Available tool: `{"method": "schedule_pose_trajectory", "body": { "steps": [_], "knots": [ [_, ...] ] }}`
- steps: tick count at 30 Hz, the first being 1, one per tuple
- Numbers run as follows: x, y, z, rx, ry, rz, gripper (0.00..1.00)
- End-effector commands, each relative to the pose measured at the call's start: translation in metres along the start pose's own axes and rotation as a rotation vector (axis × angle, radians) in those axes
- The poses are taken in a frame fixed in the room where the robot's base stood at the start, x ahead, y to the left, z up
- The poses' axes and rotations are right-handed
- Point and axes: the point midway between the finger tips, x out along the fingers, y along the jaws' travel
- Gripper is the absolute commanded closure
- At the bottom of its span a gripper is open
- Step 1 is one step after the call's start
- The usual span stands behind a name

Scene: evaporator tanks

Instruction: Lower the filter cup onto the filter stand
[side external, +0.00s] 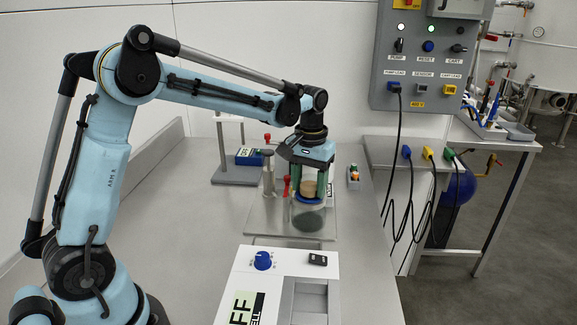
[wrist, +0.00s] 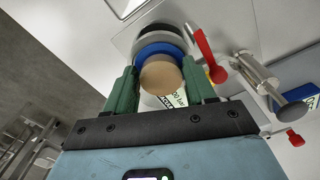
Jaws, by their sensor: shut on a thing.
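My gripper (side external: 310,193) points down with its green fingers shut on the filter cup. The cup shows a tan round top (wrist: 160,77) and a blue collar (wrist: 160,50) between the fingers in the wrist view. In the side view its tan part (side external: 309,186) sits just above a clear cylinder with a dark disc (side external: 308,221) at the bottom. The filter stand seems to be the metal plate (side external: 262,222) with this part and a red lever (side external: 287,185) beside it. I cannot tell whether cup and stand touch.
A metal post (side external: 268,172) and the red lever (wrist: 205,52) stand close to the cup. A white instrument with a blue knob (side external: 263,260) is in front. A grey stand (side external: 235,175) and blue box (side external: 249,157) are behind left. Bench is clear on the left.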

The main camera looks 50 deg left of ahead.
Motion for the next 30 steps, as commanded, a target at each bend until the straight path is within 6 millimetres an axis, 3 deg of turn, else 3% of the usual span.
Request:
{"method": "schedule_pose_trajectory", "body": {
  "steps": [5,6,12,23,30],
  "knots": [
    [0.0,0.0,0.0,0.0,0.0,0.0,0.76],
    [0.0,0.0,0.0,0.0,0.0,0.0,0.44],
    [0.0,0.0,0.0,0.0,0.0,0.0,0.16],
    [-0.004,0.0,0.0,0.0,0.0,0.0,0.16],
    [-0.038,0.0,0.0,0.0,0.0,0.0,0.16]
  ]
}}
